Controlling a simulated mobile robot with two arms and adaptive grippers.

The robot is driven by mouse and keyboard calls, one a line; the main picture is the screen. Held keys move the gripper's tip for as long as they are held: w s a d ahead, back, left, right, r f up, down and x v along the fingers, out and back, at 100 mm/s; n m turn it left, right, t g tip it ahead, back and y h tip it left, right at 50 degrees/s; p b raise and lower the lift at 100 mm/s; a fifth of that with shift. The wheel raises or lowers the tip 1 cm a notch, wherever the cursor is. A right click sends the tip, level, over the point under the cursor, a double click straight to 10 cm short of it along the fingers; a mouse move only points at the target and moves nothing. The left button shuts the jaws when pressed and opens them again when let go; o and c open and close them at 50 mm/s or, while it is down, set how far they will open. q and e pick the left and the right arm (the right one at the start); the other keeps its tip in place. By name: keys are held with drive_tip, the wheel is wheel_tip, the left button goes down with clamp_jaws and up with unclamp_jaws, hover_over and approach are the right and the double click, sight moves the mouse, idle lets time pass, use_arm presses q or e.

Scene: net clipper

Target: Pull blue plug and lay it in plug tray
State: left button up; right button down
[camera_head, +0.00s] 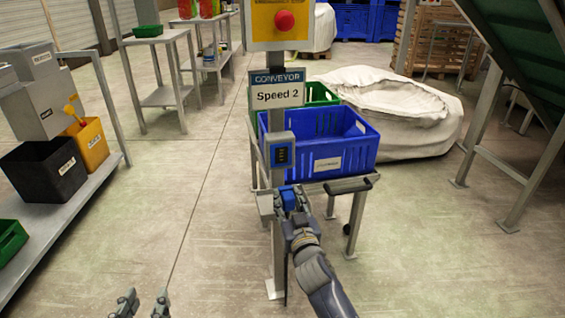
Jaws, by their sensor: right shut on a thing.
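The blue plug (289,198) is at the grey post below the conveyor sign, beside a small grey box (266,207). My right gripper (291,203) is shut on the plug, with a finger on each side. I cannot tell whether the plug is still seated in a socket. My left gripper (143,302) is at the bottom edge of the view, its fingers apart and empty, over bare floor. No tray is clearly marked as the plug tray; a green tray (10,242) sits on the low shelf at far left.
A blue crate (345,155) stands on a cart behind the post. The post carries a red button (285,20) and a "Speed 2" sign (276,95). Black (45,170) and yellow (92,150) bins stand on the left shelf. The floor between is clear.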

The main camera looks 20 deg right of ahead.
drive_tip(key=shift+w, duration=1.05)
use_arm(q)
drive_tip(key=shift+w+d+r+t+h+b, duration=0.15)
drive_tip(key=shift+r+t, duration=0.3)
drive_tip(key=shift+r, duration=0.45)
drive_tip(key=shift+w+d+r+t+h+b, duration=0.1)
drive_tip(key=shift+d+r+t+h+b, duration=0.1)
drive_tip(key=shift+r+t, duration=0.5)
drive_tip(key=shift+w+d+r+t+h+b, duration=0.15)
drive_tip(key=shift+r+t, duration=0.1)
drive_tip(key=shift+r, duration=0.8)
use_arm(e)
drive_tip(key=shift+w+d, duration=0.1)
drive_tip(key=shift+w, duration=1)
use_arm(q)
drive_tip(key=shift+s+d+r+t+h+b, duration=0.15)
drive_tip(key=shift+r+t, duration=0.3)
drive_tip(key=shift+r, duration=0.3)
drive_tip(key=shift+s+r+t+h+b, duration=0.1)
drive_tip(key=shift+r+t+b, duration=0.1)
drive_tip(key=shift+r+t, duration=0.45)
drive_tip(key=shift+s+d+r+t+h+b, duration=0.15)
drive_tip(key=shift+r+t, duration=0.15)
drive_tip(key=shift+r, duration=0.55)
use_arm(e)
drive_tip(key=shift+f, duration=0.6)
